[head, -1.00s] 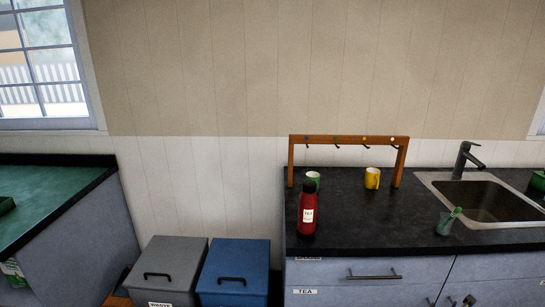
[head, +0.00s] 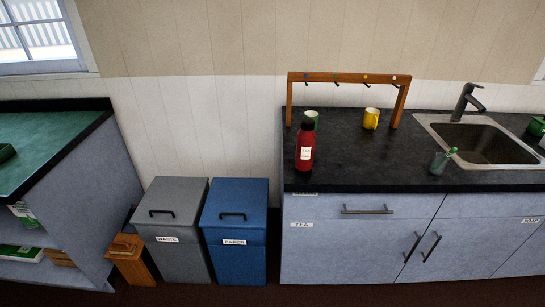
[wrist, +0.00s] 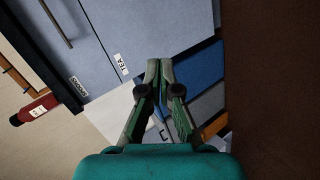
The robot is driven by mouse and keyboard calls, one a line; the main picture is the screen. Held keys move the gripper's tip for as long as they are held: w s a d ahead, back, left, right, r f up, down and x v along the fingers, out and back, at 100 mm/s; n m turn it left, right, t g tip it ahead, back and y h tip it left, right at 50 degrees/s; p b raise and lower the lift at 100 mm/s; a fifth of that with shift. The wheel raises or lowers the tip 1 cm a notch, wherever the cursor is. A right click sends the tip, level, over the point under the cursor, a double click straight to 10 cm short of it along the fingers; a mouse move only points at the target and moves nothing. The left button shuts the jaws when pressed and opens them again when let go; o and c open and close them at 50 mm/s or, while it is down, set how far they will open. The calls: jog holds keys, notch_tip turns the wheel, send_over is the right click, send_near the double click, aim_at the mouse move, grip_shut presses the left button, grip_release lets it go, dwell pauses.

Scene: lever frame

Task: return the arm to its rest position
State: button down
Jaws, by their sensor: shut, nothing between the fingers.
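My gripper (wrist: 159,72) shows in the wrist view with its two green fingers together and nothing between them. It is clear of the cabinets and bins, which lie beyond it. In the wrist view the cabinet front with the TEA label (wrist: 121,64) is at the upper left, and the floor (wrist: 270,90) fills the right side. My arm and gripper do not show in the head view.
A dark counter (head: 385,165) holds a red bottle (head: 305,150), a green mug (head: 312,117), a yellow mug (head: 371,119) and a wooden hook rack (head: 345,78). A grey bin (head: 172,225) and a blue bin (head: 235,225) stand left of it. A sink (head: 482,142) is at the right.

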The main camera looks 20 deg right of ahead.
jog(key=s+a+r+m+t+y, duration=0.2)
jog(key=s+a+r+m, duration=0.3)
jog(key=s+r, duration=0.4)
jog(key=s+a+r+m+t+y, duration=0.2)
jog(key=s+a+r+m, duration=0.3)
jog(key=s+a+r, duration=0.3)
notch_tip(320, 180, up, 4)
jog(key=shift+s+a+r+m+y, duration=0.1)
jog(key=shift+s+a+m+y, duration=0.2)
jog(key=shift+s+y, duration=0.35)
jog(key=shift+s, duration=0.15)
